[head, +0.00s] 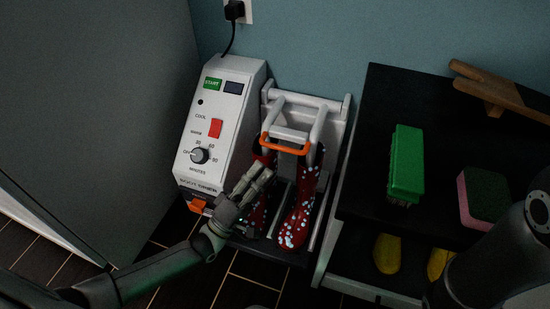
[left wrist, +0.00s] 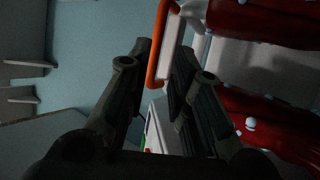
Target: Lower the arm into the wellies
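A pair of red wellies with pale spots (head: 299,212) stands in the boot dryer in the head view; my left gripper partly hides the left one. The dryer's white tubular arm (head: 318,122), with an orange grip bar (head: 286,146), is raised above the boots' tops. My left gripper (head: 262,176) is in front of the left boot, below the orange bar. In the left wrist view its fingers (left wrist: 163,62) are apart with nothing between them, and the orange bar (left wrist: 153,62) shows beyond them. Red boots (left wrist: 270,125) fill the right side. My right gripper is out of view.
The white control unit (head: 212,130), with a dial and red switch, stands left of the boots. A grey panel (head: 90,120) stands at left.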

